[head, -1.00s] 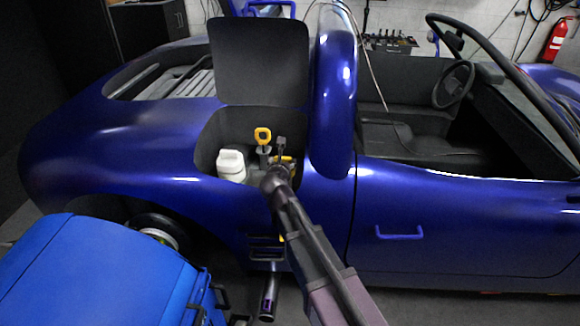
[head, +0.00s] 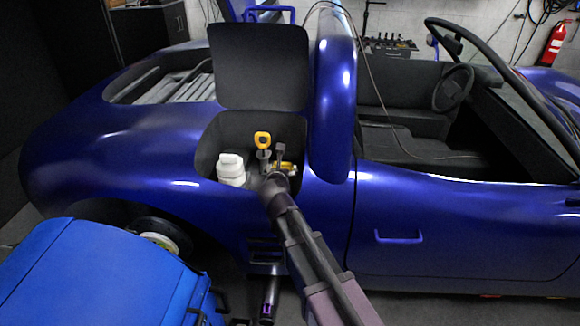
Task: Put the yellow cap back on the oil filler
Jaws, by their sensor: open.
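A yellow piece (head: 286,166), partly hidden by my gripper, shows inside the open compartment in the blue car's side; I cannot tell whether it is the cap. A yellow ring-shaped handle (head: 262,140) stands upright on a dark stem just left of it. My gripper (head: 280,153) is inside the compartment opening, close to the yellow piece. It is open, small and dark here, and I cannot tell whether it touches anything. The oil filler's mouth cannot be made out; my wrist covers part of the compartment floor.
A white jug (head: 231,170) stands at the compartment's left. The raised dark lid (head: 258,68) is behind the opening, and the blue roll hoop (head: 334,110) rises close on its right. A blue covered object (head: 90,280) fills the lower left.

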